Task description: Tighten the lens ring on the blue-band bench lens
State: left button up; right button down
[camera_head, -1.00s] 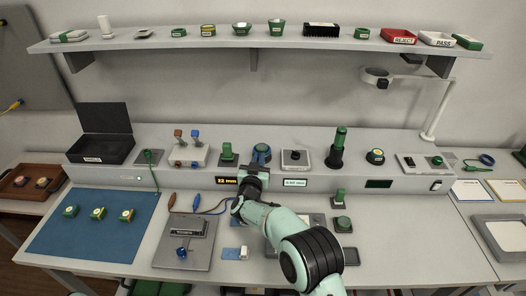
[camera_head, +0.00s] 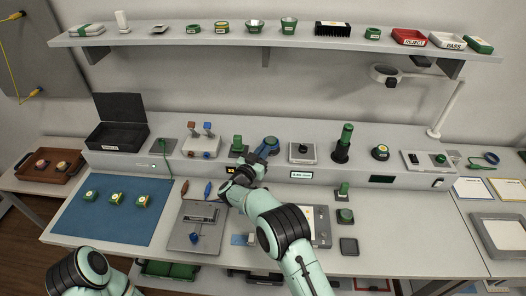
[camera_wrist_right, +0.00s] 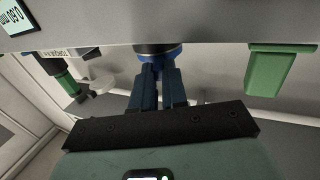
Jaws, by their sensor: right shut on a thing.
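The blue-band bench lens (camera_head: 271,141) stands on the raised grey ledge, right of a green upright piece (camera_head: 237,145). Its near side is hidden by my right gripper (camera_head: 262,156). In the right wrist view, the two dark blue fingers of that gripper (camera_wrist_right: 158,82) are shut on the blue ring (camera_wrist_right: 160,57), below a dark part of the lens. How tight the ring sits cannot be seen. My left arm shows at the bottom left of the head view, with its gripper out of frame.
A grey box with a dark knob (camera_head: 303,152) and a tall dark green cylinder (camera_head: 343,142) stand right of the lens. A blue mat (camera_head: 115,222) with several small green pieces lies left. A shelf (camera_head: 290,40) crosses above.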

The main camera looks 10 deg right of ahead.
jog(key=c, duration=1.3)
grip_release()
jog(key=shift+r, duration=0.2)
jog(key=shift+c, duration=0.2)
jog(key=shift+o, duration=0.9)
jog(key=shift+w+f, duration=0.1)
jog(key=shift+f, duration=0.05)
jog(key=shift+s+a+f, duration=0.1)
jog(key=shift+s+a, duration=0.05)
jog(key=shift+s, duration=0.1)
pick_arm(q)
jog(key=s+f+b, duration=0.3)
jog(key=s+f, duration=0.1)
jog(key=f, duration=0.1)
jog(key=shift+b, duration=0.4)
pick_arm(e)
jog(key=v, duration=1.2)
jog(key=shift+s+a, duration=0.2)
jog(key=shift+s, duration=0.15)
pick_arm(q)
jog(key=shift+s+g, duration=0.1)
jog(key=shift+g, duration=0.2)
